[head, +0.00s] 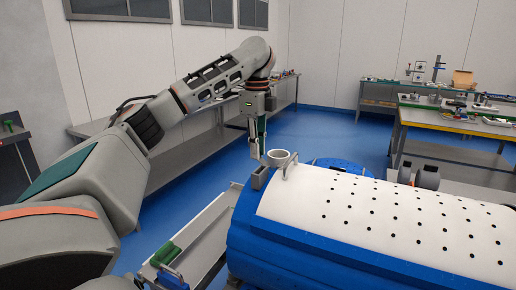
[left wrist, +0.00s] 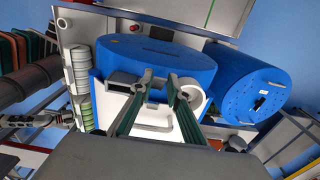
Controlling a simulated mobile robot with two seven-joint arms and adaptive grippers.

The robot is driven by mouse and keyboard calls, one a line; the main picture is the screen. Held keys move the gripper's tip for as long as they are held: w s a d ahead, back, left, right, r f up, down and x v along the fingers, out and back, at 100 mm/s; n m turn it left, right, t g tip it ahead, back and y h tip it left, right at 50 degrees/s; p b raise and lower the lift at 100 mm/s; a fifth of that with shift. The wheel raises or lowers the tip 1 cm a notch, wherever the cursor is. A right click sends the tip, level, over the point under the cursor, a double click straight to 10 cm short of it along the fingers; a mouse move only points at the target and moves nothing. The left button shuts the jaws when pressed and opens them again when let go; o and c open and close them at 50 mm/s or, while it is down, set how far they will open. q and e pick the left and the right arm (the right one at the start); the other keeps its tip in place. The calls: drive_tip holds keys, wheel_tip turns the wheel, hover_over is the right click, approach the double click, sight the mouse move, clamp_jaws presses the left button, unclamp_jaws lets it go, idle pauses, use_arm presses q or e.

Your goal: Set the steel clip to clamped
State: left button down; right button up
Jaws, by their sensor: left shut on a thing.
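The blue tub (head: 242,235) with a white perforated panel (head: 400,215) lies at the lower right of the head view. My left gripper (head: 257,155) points down at the clip. In the left wrist view, the fingers (left wrist: 163,86) reach between the grey clip (left wrist: 124,80) and the white ring (left wrist: 192,96). The left gripper is shut on the clip; the fingertips partly hide the grip. My right gripper is out of view.
A thin metal handle (head: 291,166) stands close beside the ring. A grey tray (head: 205,235) runs along the tub's left side. A second blue drum (left wrist: 248,88) shows in the left wrist view. Workbenches (head: 455,122) stand behind, with open blue floor between.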

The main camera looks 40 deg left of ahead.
use_arm(q)
drive_tip(key=shift+a+f, duration=0.1)
drive_tip(key=shift+s+a+f+t+h, duration=0.15)
drive_tip(key=shift+a+f+t+h, duration=0.25)
drive_tip(key=shift+h, duration=0.7)
drive_tip(key=shift+s+a+f+t+h, duration=0.1)
drive_tip(key=shift+a+f+t+h, duration=0.3)
drive_tip(key=shift+h, duration=0.7)
drive_tip(key=shift+s+a+f+t+h, duration=0.15)
drive_tip(key=shift+a+f+t+h, duration=0.3)
drive_tip(key=shift+h, duration=0.65)
drive_tip(key=shift+d, duration=0.15)
drive_tip(key=c, duration=1.9)
unclamp_jaws()
